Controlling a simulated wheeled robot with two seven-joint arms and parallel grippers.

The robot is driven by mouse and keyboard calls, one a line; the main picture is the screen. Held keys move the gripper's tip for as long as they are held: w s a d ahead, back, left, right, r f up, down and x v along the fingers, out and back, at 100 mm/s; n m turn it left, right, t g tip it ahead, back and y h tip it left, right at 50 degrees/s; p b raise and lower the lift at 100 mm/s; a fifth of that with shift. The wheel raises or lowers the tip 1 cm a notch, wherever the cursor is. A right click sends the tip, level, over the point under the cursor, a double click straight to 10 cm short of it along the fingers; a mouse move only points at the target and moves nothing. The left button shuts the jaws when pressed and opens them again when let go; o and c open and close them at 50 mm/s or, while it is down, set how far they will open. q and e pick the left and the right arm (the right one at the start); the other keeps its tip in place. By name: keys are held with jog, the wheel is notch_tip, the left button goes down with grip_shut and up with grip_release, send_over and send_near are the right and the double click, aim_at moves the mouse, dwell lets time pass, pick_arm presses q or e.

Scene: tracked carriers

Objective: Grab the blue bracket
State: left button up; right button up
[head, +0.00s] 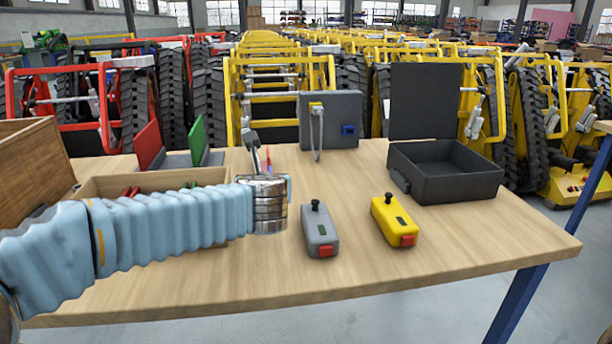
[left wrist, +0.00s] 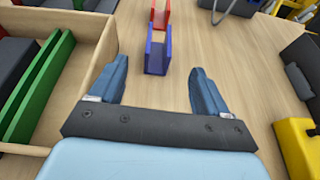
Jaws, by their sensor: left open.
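The blue bracket (left wrist: 156,62) is a small U-shaped channel on the wooden table in the left wrist view. It lies just ahead of and between the fingertips of my left gripper (left wrist: 159,72). That gripper is open, with one finger on each side and nothing held. I cannot tell how far it is above the bracket. In the head view, my left arm's wrist hides most of that spot, and I cannot make out the bracket there. My right gripper is in neither view.
A red bracket (left wrist: 161,14) stands just beyond the blue one. A wooden tray (left wrist: 103,45) with green pieces is on the left. A grey device (head: 319,232), a yellow device (head: 396,222) and an open black box (head: 446,185) stand on the right. The table's front right is clear.

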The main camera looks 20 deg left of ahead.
pick_arm(q)
jog(key=shift+n+g, duration=0.3)
jog(key=x, duration=0.8)
jog(key=shift+f, duration=0.35)
jog(key=p+x, duration=0.1)
jog(key=x, duration=0.4)
jog(key=shift+w+a, duration=0.15)
jog(key=shift+w, duration=0.2)
jog(key=shift+r, duration=0.1)
jog(key=c, duration=1.3)
